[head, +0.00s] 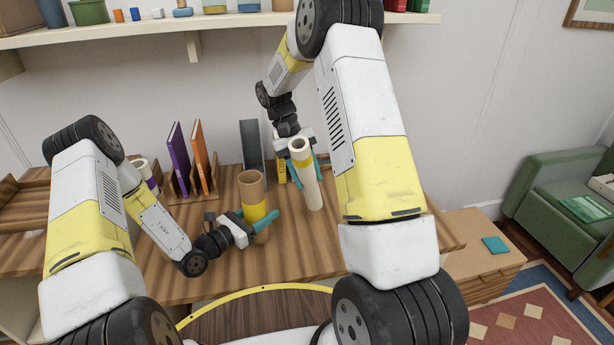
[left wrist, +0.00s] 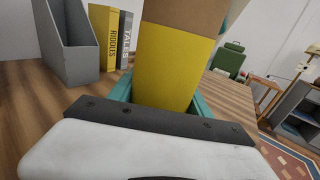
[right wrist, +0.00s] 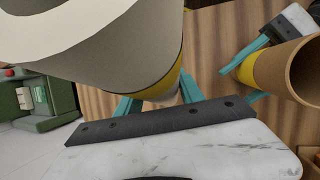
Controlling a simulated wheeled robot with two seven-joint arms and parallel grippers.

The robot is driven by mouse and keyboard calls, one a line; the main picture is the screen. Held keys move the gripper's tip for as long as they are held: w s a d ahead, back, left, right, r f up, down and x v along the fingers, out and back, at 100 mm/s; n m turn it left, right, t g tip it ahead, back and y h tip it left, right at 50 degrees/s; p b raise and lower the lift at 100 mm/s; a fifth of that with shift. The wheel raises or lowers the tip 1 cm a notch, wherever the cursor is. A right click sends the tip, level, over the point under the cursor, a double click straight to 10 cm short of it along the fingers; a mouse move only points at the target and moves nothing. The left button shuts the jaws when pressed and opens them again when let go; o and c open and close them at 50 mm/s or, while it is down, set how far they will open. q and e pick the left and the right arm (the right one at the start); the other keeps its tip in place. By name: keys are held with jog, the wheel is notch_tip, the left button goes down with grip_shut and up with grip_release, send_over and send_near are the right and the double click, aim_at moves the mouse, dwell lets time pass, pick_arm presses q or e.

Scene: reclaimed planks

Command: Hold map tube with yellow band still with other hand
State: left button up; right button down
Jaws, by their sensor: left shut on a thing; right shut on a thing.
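The map tube (head: 253,190) is an open brown cardboard cylinder with a wide yellow band. It stands upright on the wooden desk. My left gripper (head: 254,221) is shut on it at the band, and the left wrist view shows the band (left wrist: 168,65) between its fingers. My right gripper (head: 300,167) is shut on a cream rolled paper (head: 309,188) with a yellow band. The roll is slightly tilted, to the right of the tube and apart from it. In the right wrist view the roll (right wrist: 105,45) is close up and the tube's open mouth (right wrist: 302,70) shows at right.
Purple (head: 179,160) and orange (head: 201,157) books stand in a wooden holder at the left. A grey file holder (head: 251,145) stands behind the tube. A shelf (head: 130,28) runs above. The desk (head: 300,250) in front of the tube is clear.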

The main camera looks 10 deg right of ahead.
jog(key=w+a+r+n+t+h, duration=0.2)
jog(key=w+a+r+n, duration=0.1)
jog(key=a+r+n, duration=0.5)
jog(key=w+a+r+n+t+h, duration=0.1)
jog(key=w+a+r+n+t, duration=0.1)
jog(key=a+r+n, duration=0.7)
jog(key=s+d+r+n+t+h, duration=0.1)
jog(key=s+r+n, duration=0.1)
jog(key=s+r, duration=0.3)
notch_tip(320, 180, up, 2)
jog(key=shift+s+r, duration=0.1)
jog(key=shift+s, duration=0.2)
jog(key=shift+d, duration=0.15)
notch_tip(320, 180, down, 17)
dwell(1.2)
jog(key=shift+r, duration=0.1)
